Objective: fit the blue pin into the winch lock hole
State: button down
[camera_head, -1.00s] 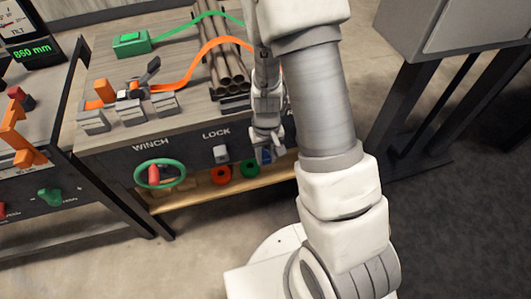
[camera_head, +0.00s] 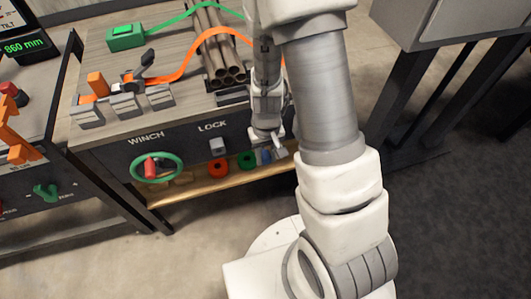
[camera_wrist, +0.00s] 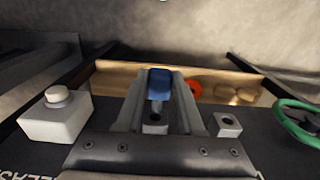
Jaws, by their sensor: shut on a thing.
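The blue pin (camera_wrist: 159,78) is between the two fingers of my gripper (camera_wrist: 159,86), blue end away from the palm, with a short grey shaft below it in the wrist view. The winch lock block (camera_wrist: 226,124), with a dark square-looking hole on top, stands apart to the right of the fingers there. In the head view the lock block (camera_head: 217,146) sits on the panel under the word LOCK. My gripper (camera_head: 273,146) is to its right, in front of the panel. The pin's far tip is not clear in either view.
The green winch wheel (camera_head: 157,167) is left of the lock. A wooden shelf (camera_head: 205,186) below holds a red ring (camera_head: 217,166) and a green ring (camera_head: 246,160). A white block with a knob (camera_wrist: 56,117) stands left of my gripper in the wrist view. Pipes (camera_head: 218,50) lie on the bench.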

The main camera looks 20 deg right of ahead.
dwell(0.3)
jog(key=shift+s+b, duration=0.5)
jog(key=shift+s, duration=2.05)
jog(key=c, duration=1.2)
grip_release()
grip_shut()
jog(key=shift+a, duration=0.1)
jog(key=a+p, duration=0.3)
jog(key=a, duration=0.8)
jog(key=shift+w+a+p, duration=0.15)
jog(key=shift+a+p, duration=0.2)
jog(key=shift+a, duration=0.05)
